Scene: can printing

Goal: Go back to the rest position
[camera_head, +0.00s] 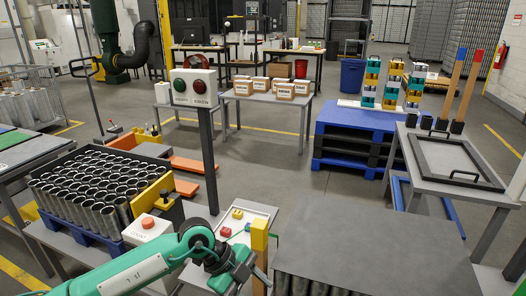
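My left arm, teal and grey, reaches in from the bottom left. Its dark gripper (256,276) is at the bottom centre, beside or around an upright wooden handle with a yellow top (259,236). I cannot tell whether the fingers touch the handle or are apart from it. The fingertips are small and partly hidden. My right gripper is not in view.
A crate of metal cans (100,185) is at left, near a white button box (147,228). A post with red and green buttons (194,87) stands behind. A grey panel (375,245) fills the lower right; a table with a framed screen (452,160) is beyond.

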